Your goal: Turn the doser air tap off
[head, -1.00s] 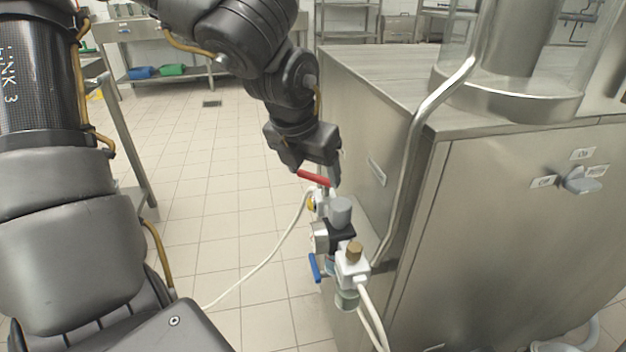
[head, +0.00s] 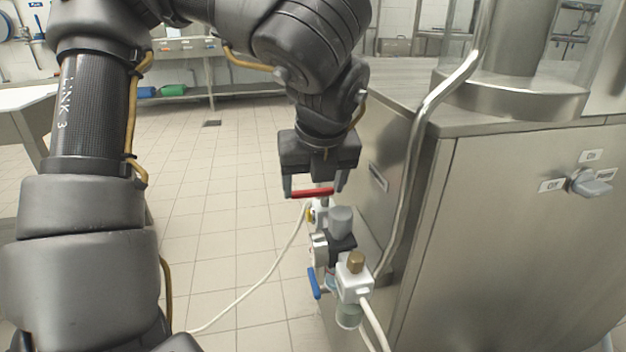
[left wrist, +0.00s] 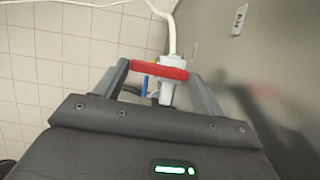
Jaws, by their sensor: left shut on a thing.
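The air tap is a small white valve with a red lever handle (head: 312,193), at the top of a row of air fittings beside the steel machine. My left gripper (head: 314,186) comes down over it and is shut on the lever, one finger at each end. In the left wrist view the red lever (left wrist: 159,70) lies nearly straight across between the two fingers, over the white tap body (left wrist: 170,92). An "Air" label (left wrist: 239,18) is on the steel wall there. My right gripper is not in view.
Below the tap are a grey-capped regulator (head: 341,220), a blue lever (head: 314,283) and a white fitting with a brass top (head: 355,264). A steel pipe (head: 409,190) rises close on the right. The cabinet front (head: 500,240) carries a selector knob (head: 590,183). Floor at left is clear.

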